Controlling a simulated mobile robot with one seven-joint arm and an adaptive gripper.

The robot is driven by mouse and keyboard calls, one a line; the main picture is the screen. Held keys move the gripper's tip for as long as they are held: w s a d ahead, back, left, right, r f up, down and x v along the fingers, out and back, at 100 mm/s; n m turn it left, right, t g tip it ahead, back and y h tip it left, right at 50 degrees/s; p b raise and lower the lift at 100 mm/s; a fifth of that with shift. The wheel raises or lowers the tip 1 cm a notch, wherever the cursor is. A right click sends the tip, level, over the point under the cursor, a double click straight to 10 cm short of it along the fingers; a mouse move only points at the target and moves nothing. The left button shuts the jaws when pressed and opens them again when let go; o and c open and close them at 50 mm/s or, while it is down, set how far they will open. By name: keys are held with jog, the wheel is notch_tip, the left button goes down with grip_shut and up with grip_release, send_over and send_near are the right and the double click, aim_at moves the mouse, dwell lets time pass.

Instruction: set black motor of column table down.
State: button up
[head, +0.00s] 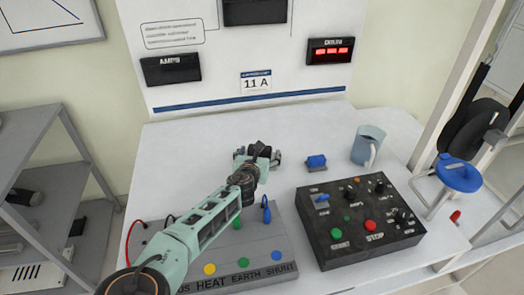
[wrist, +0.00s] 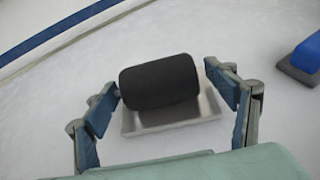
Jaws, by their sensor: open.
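The black motor (wrist: 158,82), a dark cylinder with a short stub at its left end, lies on its side in the wrist view. It sits over a shallow pale grey tray (wrist: 178,115) on the white table (head: 190,140). My gripper (head: 259,154) is open, with one finger near each end of the motor. The left fingertip is very close to the stub; I cannot tell if it touches. A small gap shows at the right end. In the head view my gripper mostly hides the motor and tray.
A blue block (head: 316,161) lies right of my gripper, with a blue-grey mug (head: 367,146) beyond it. A black control box (head: 359,222) and a grey panel with coloured buttons (head: 245,245) stand nearer. The table left of my gripper is clear. A meter board (head: 240,50) rises behind.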

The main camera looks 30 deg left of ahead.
jog(key=shift+w+a+f, duration=0.1)
jog(key=shift+w+f, duration=0.05)
jog(key=shift+w, duration=0.2)
jog(key=c, duration=1.9)
jog(key=shift+r, duration=0.25)
